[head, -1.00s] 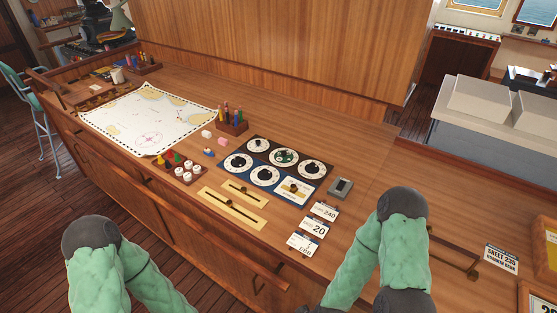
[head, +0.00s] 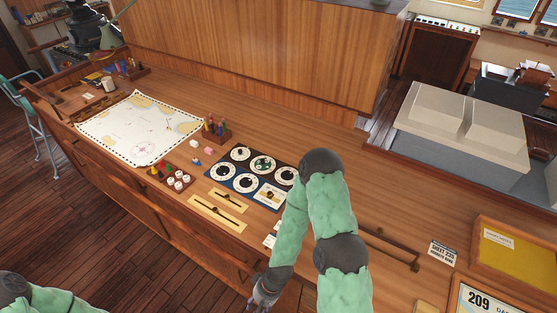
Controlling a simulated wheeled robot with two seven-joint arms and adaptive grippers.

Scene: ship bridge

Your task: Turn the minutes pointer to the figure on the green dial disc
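A dark blue instrument panel (head: 234,188) lies on the wooden counter with several round white dials. The green-centred dial (head: 263,163) is in the middle of its far row. The figure on the green disc is too small to read, and I cannot tell which dial carries the minutes pointer. My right arm passes beside the panel's right end and covers the ground there. My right gripper (head: 262,298) hangs at the bottom edge, apart from the panel, its fingers partly cut off. Only a piece of my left arm shows at bottom left; its gripper is out of view.
Two brass slider plates (head: 215,213) lie in front of the panel. White round knobs (head: 178,180) and a pen holder (head: 217,131) stand nearby. A chart (head: 140,127) lies to the left. A brass-ended rail (head: 392,245) and a sheet card (head: 444,252) are at right.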

